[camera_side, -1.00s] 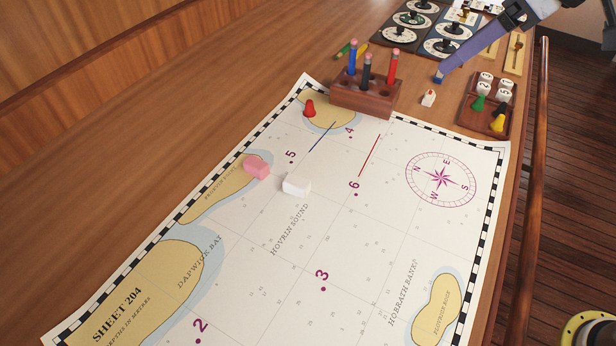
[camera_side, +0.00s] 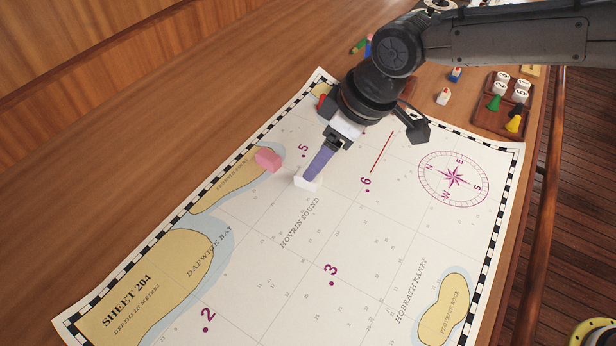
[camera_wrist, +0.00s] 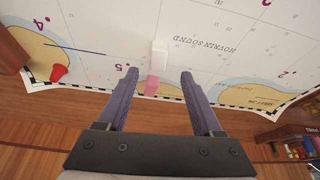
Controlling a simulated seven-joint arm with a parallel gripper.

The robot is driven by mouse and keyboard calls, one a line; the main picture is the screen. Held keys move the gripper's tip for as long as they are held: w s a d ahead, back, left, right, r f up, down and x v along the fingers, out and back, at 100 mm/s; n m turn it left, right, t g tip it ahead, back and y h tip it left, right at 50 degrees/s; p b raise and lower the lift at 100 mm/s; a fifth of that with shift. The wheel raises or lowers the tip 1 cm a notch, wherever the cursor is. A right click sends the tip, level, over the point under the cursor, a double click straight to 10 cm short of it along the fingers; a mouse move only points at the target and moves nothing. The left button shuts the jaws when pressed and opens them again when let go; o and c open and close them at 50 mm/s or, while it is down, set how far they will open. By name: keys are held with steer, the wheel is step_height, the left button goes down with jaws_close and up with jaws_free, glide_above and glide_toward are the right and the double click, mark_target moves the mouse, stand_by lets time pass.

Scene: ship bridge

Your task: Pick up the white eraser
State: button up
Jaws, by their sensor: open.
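The white eraser (camera_side: 306,184) lies on the chart near "Hovrin Sound", partly hidden behind a finger in the side view. My gripper (camera_side: 312,176) reaches down over it from the upper right. In the wrist view my gripper (camera_wrist: 158,73) is open and empty, with two purple fingers apart. There the white eraser (camera_wrist: 159,53) appears just beyond the fingertips, roughly in line with the gap. I cannot tell the exact height of the fingertips above the chart.
A pink eraser (camera_side: 268,160) lies just left of the white one; it also shows between the fingers in the wrist view (camera_wrist: 152,86). A red game piece (camera_wrist: 58,72) stands on the chart. A tray (camera_side: 497,118) with pegs and dice sits at upper right. The lower chart is clear.

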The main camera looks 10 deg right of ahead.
steer(key=shift+x, duration=2.95)
steer(key=shift+d, duration=0.1)
jaws_close()
